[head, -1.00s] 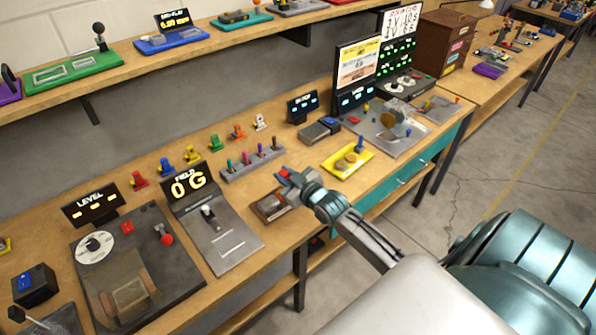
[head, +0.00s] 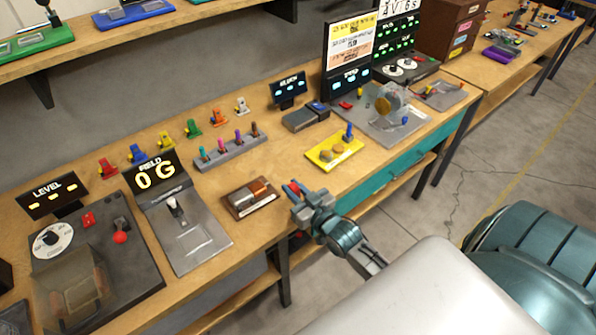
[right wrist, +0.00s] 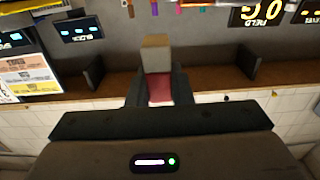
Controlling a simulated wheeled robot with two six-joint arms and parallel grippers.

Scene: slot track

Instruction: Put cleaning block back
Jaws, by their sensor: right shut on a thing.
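My right gripper (head: 298,191) is in the head view, over the bench's front edge, just right of a small brown tray (head: 238,212). It is shut on a small block, which I take for the cleaning block (right wrist: 155,53). In the right wrist view the block has a tan end standing out past the fingers and a red part between them. In the head view the block is too small to make out clearly. The tray holds copper-brown and grey pieces (head: 259,187) and lies apart from the gripper. My left gripper is not in view.
Left of the tray stands the field panel (head: 190,245) with a lever. Behind is a grey rack (head: 230,155) of coloured pegs. A yellow tray (head: 345,150) lies to the right, beyond the gripper. Bare bench top lies between the rack and the yellow tray.

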